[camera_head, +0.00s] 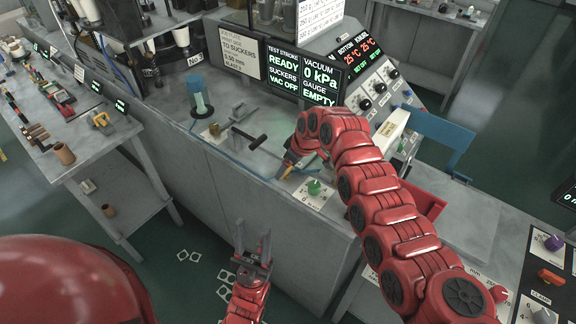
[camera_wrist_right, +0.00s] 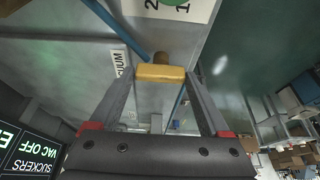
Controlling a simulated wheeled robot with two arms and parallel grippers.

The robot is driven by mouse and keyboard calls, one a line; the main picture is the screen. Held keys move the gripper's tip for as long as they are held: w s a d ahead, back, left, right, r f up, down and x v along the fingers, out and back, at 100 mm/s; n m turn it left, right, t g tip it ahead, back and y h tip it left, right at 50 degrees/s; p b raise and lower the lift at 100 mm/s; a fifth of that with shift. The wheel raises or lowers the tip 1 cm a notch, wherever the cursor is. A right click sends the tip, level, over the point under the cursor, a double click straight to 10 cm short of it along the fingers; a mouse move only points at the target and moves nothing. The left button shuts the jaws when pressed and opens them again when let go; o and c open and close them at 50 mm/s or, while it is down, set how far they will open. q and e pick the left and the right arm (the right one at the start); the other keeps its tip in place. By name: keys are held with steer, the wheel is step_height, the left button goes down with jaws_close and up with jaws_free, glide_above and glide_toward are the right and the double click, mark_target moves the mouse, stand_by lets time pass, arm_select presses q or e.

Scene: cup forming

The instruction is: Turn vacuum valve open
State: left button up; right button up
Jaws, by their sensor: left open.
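The vacuum valve shows in the right wrist view as a yellow handle (camera_wrist_right: 160,73) on a brass-coloured body, beside a label ending in "UUM". My right gripper (camera_wrist_right: 160,88) has its fingers spread on both sides of the handle, with its ends close to them. I cannot tell whether they touch it. In the head view my right arm reaches over the bench, and its gripper (camera_head: 289,168) is mostly hidden. My left gripper (camera_head: 253,256) is open and empty, in front of the bench. The screen (camera_head: 320,78) reads vacuum 0 kPa and gauge empty; the black display (camera_head: 283,70) reads VAC OFF.
A green knob (camera_head: 314,187) on a white plate sits close to my right gripper. A black T-handle (camera_head: 248,138) and a blue cylinder (camera_head: 199,97) stand on the bench. A blue hose (camera_wrist_right: 118,28) runs to the valve. A red bin (camera_head: 425,204) stands behind my right arm.

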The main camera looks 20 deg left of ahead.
steer(key=c, duration=0.8)
steer(key=shift+c, duration=0.2)
